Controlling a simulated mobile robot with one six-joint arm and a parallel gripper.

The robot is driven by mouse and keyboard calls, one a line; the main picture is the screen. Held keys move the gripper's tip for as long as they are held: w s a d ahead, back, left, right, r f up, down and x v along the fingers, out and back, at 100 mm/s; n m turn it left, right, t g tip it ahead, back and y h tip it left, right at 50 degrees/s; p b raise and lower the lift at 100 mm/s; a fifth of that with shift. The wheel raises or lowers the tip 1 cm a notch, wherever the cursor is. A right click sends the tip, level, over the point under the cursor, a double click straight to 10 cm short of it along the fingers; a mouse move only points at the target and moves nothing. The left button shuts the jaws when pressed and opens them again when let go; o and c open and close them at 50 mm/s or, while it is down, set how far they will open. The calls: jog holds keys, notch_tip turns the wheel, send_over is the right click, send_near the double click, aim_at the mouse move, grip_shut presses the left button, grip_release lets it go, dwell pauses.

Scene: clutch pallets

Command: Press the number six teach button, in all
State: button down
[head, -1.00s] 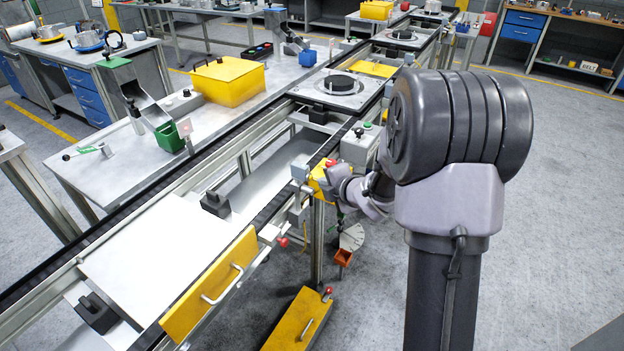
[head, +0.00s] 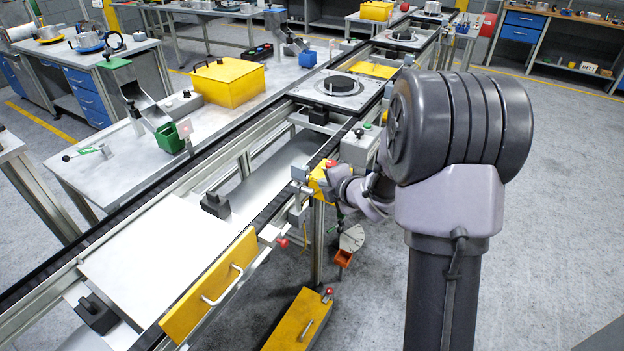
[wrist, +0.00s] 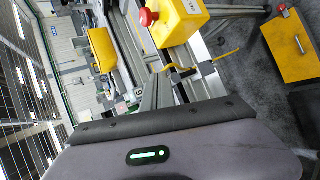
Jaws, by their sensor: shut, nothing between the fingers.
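A yellow box (head: 318,184) with a red mushroom button (head: 331,163) stands at the conveyor's near edge. The box also shows at the top of the wrist view (wrist: 180,22), with the red button (wrist: 148,17) on its left and a small pale label. My gripper (head: 342,186) is close beside this box in the head view; whether it touches cannot be told. Its grey housing (wrist: 190,150) fills the bottom of the wrist view. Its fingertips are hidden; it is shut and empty.
A grey control box (head: 357,150) with small buttons sits on the rail behind my wrist. The conveyor with a white plate (head: 150,250) and a yellow drawer front (head: 208,287) lie to the left. A yellow panel (head: 298,320) is low down. Floor at right is clear.

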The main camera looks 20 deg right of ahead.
dwell(0.8)
jog(key=shift+w+a+b, duration=0.25)
jog(key=shift+w+b, duration=0.05)
jog(key=shift+w, duration=0.05)
jog(key=shift+w+a, duration=0.3)
jog(key=shift+w, duration=0.05)
dwell(0.7)
jog(key=shift+s+d+b, duration=0.3)
jog(key=shift+s+d, duration=0.25)
jog(key=shift+s, duration=0.1)
jog(key=s+d, duration=0.1)
jog(key=s, duration=0.1)
jog(key=s+d, duration=0.2)
dwell(0.6)
dwell(0.6)
